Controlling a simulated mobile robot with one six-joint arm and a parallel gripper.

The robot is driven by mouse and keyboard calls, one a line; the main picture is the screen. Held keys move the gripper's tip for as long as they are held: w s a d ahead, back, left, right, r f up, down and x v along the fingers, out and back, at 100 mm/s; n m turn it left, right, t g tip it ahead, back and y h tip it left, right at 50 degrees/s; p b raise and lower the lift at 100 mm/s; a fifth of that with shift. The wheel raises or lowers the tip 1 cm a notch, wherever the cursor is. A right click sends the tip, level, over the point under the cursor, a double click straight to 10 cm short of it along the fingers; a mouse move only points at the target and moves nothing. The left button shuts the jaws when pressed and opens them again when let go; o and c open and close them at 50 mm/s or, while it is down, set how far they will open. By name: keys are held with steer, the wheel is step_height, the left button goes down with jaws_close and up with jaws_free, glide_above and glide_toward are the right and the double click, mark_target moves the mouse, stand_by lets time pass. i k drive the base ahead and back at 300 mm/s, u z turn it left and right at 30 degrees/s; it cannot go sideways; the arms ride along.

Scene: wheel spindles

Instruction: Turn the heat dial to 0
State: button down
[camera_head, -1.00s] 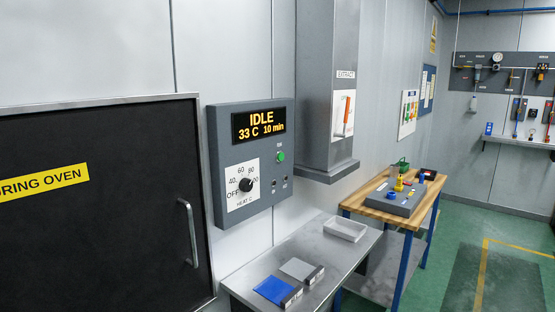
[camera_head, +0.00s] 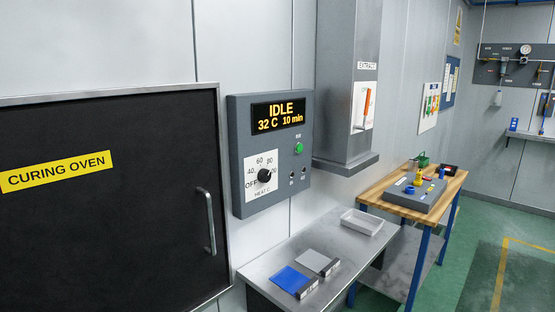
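The heat dial (camera_head: 264,176) is a black round knob on a white scale plate marked OFF, 40, 60, 80 and 100, with HEAT C below. It sits on the lower left of a grey control box (camera_head: 240,150) on the wall. Where its pointer stands is too small to tell. The display (camera_head: 278,117) above reads IDLE, 32 C, 10 min. A green button (camera_head: 299,148) is to the right of the dial. My gripper is not in view.
The black curing oven door (camera_head: 110,230) with a metal handle (camera_head: 207,220) is at left. A steel table (camera_head: 335,240) below the box holds blue and grey pads and a white tray (camera_head: 362,222). The grey extract duct (camera_head: 345,100) juts out at right. Green floor is open at right.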

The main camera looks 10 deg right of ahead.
mark_target(265, 175)
steer(key=k, duration=1.35)
steer(key=u, duration=0.15)
steer(key=i, duration=0.85)
steer(key=z, duration=0.05)
